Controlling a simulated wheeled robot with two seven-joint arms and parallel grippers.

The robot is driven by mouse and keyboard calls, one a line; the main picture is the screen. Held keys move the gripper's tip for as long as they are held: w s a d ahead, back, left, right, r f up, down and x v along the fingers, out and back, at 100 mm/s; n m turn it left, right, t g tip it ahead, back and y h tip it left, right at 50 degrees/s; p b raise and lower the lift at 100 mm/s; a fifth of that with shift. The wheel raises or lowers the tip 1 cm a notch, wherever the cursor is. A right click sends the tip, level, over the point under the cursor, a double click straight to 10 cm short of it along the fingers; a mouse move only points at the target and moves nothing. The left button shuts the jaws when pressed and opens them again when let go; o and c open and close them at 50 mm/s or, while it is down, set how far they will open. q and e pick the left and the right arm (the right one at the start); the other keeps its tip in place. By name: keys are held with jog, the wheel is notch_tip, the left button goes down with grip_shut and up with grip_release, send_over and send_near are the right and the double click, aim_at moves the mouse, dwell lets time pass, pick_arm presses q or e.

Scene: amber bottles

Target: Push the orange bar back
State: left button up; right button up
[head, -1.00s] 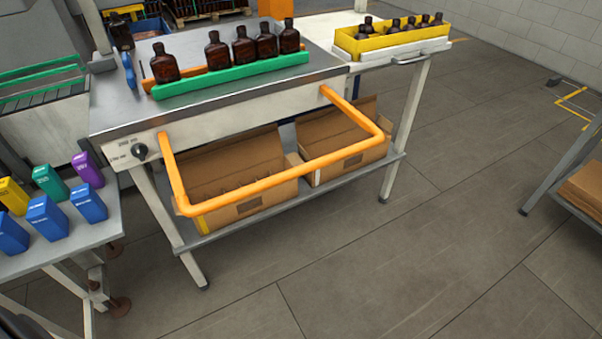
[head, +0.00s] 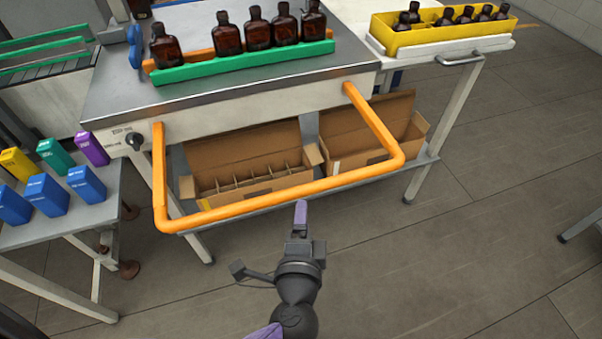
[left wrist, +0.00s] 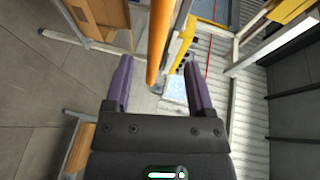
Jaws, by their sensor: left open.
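The orange bar (head: 290,204) is a U-shaped frame joined to the front of the metal table, jutting out toward me. My left gripper (head: 301,215) is just in front of the bar's long front stretch, with its fingertips close to it in the head view. In the left wrist view the orange bar (left wrist: 158,45) runs upright between and beyond the two purple fingers of my open left gripper (left wrist: 157,75). I cannot tell whether the fingers touch it. The jaws hold nothing that I can see. My right gripper is not in view.
The metal table (head: 120,95) carries a green rail (head: 245,64) with several amber bottles. A yellow crate (head: 400,42) of bottles stands at the right. Open cardboard boxes (head: 250,160) sit on the lower shelf. A side table at left holds coloured cartons.

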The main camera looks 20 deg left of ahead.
aim_at(304, 195)
pick_arm(q)
jog(key=x, duration=0.8)
jog(key=shift+w+f+b, duration=0.25)
jog(key=shift+w+b, duration=0.05)
jog(key=shift+c, duration=0.2)
grip_shut()
dwell(0.7)
